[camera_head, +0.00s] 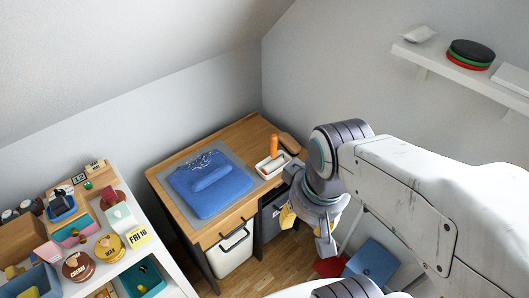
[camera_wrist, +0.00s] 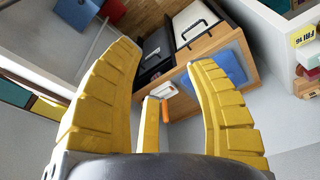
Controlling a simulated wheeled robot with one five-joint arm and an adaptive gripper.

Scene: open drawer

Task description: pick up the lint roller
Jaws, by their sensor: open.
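What looks like the lint roller is an upright orange handle (camera_head: 273,146) over a white tray-like base (camera_head: 263,166) at the right end of the wooden desk. In the wrist view the orange handle (camera_wrist: 165,111) shows beyond my fingers, with the white part (camera_wrist: 168,90) beside it. I cannot tell whether the white part is its head or a separate tray. My gripper (camera_head: 288,216) is right of and in front of the desk in the head view, apart from the roller. Its yellow fingers (camera_wrist: 167,58) are spread and empty in the wrist view.
The desk (camera_head: 240,135) bears a folded blue cloth (camera_head: 214,185) on a grey mat. A white bin (camera_head: 230,254) and a dark bin stand below. A cluttered white shelf unit is at left. A wall shelf (camera_head: 465,75) is at upper right. Blue and red things lie on the floor.

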